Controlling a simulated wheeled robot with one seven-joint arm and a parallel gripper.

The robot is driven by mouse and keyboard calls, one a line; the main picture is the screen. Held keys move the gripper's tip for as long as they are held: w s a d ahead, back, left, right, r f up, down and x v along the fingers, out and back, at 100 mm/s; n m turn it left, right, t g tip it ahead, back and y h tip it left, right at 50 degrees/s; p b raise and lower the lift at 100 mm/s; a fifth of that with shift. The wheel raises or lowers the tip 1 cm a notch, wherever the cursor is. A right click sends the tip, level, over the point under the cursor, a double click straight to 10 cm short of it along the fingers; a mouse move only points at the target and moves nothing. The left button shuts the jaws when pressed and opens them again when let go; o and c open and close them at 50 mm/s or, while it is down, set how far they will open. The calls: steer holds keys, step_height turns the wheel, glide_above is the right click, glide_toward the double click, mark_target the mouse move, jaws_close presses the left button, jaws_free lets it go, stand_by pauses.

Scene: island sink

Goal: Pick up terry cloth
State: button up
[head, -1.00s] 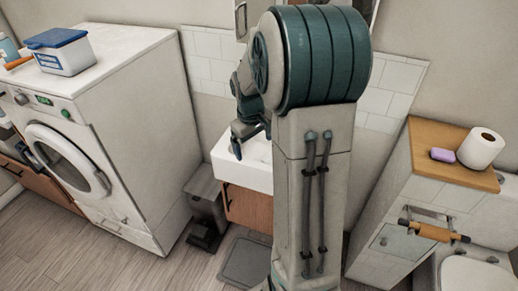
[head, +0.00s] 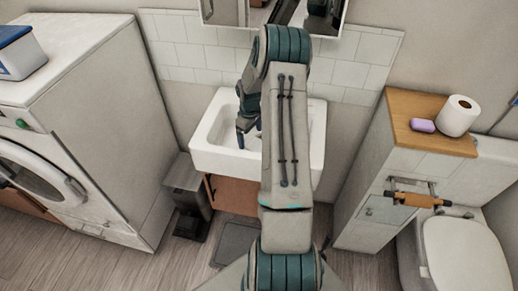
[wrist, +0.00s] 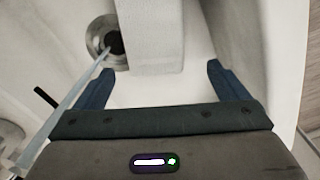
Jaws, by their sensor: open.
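A pale grey-white oblong (wrist: 150,35), which looks like the terry cloth, lies in the white sink basin (wrist: 120,92) beside the drain in the wrist view. My gripper (wrist: 160,76) is open, its two dark blue fingers spread wider than the cloth. The cloth's near end lies between the fingertips in the picture, and no contact shows. In the head view my gripper (head: 248,130) is down at the white sink (head: 205,155). My arm hides part of the basin there, and I cannot make out the cloth.
The round metal drain (wrist: 105,42) is left of the cloth, with a thin pale streak (wrist: 70,110) running to it. A washing machine (head: 85,120) stands left. A wooden-topped cabinet (head: 400,150) and a toilet (head: 455,255) stand right.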

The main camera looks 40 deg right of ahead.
mark_target(251, 143)
steer(key=shift+w+d+f+p, duration=0.15)
steer(key=shift+f+p, duration=0.3)
steer(key=shift+f, duration=0.95)
steer(key=shift+w+d+f+p, duration=0.1)
steer(key=shift+f+p, duration=0.3)
steer(key=shift+f, duration=1)
steer(key=c, duration=1.1)
steer(key=shift+r, duration=0.1)
steer(key=shift+c, duration=0.2)
step_height(251, 143, up, 18)
steer(key=b, duration=0.3)
